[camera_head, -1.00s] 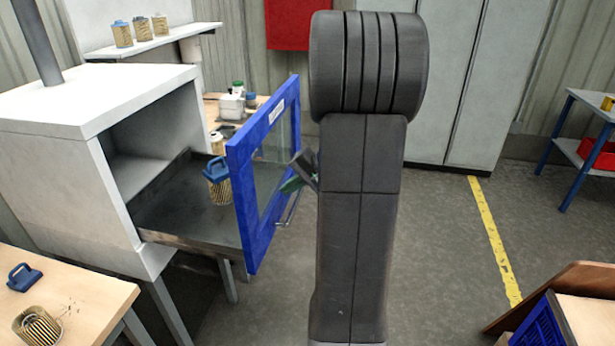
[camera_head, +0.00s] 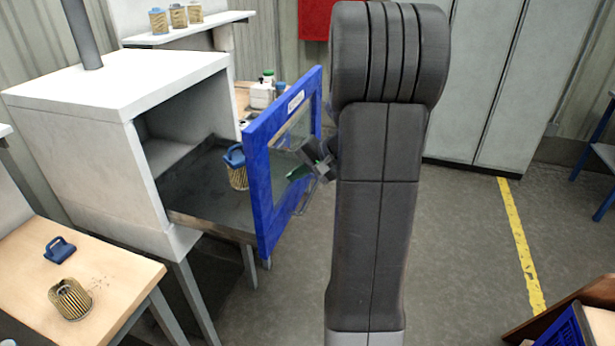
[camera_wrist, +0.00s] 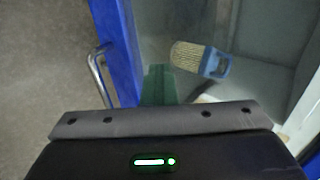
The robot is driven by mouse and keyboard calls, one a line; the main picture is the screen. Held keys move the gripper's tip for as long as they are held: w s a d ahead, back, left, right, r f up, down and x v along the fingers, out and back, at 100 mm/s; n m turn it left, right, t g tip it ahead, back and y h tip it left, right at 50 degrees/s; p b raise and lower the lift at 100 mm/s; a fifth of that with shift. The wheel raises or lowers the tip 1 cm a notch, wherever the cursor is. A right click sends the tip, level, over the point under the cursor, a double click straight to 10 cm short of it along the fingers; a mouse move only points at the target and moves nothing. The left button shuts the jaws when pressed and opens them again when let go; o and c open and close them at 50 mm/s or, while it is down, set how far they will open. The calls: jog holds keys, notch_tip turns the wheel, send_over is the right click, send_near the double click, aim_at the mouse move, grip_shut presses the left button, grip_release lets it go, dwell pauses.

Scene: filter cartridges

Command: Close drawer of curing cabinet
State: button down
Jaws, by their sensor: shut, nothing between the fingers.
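The curing cabinet (camera_head: 85,150) is a white box on legs at left in the head view. Its drawer (camera_head: 185,185) is pulled out, with a dark tray and a blue-framed glass front (camera_head: 262,190). A pleated filter cartridge with a blue handled cap (camera_head: 237,172) stands in the drawer; it also shows in the wrist view (camera_wrist: 190,55). My gripper (camera_head: 300,171) is shut and empty at the outer side of the front, near the metal bar handle (camera_wrist: 97,75). A green finger (camera_wrist: 158,85) shows beside the blue frame. I cannot tell whether it touches the front.
A wooden table (camera_head: 110,275) at front left holds a cartridge (camera_head: 70,298) and a loose blue cap (camera_head: 60,249). A shelf (camera_head: 185,32) with several cartridges is behind. A crate (camera_head: 570,325) lies at lower right.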

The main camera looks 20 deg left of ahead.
jog(key=w+a+p, duration=0.1)
jog(key=a+p, duration=0.1)
jog(key=a, duration=2.8)
jog(key=shift+a, duration=0.15)
jog(key=shift+r, duration=0.15)
jog(key=d+f+b+v, duration=0.2)
jog(key=b+v, duration=0.1)
jog(key=v, duration=1)
jog(key=shift+f, duration=0.2)
jog(key=a+r+p+x, duration=0.2)
jog(key=p+x, duration=0.1)
jog(key=x, duration=1)
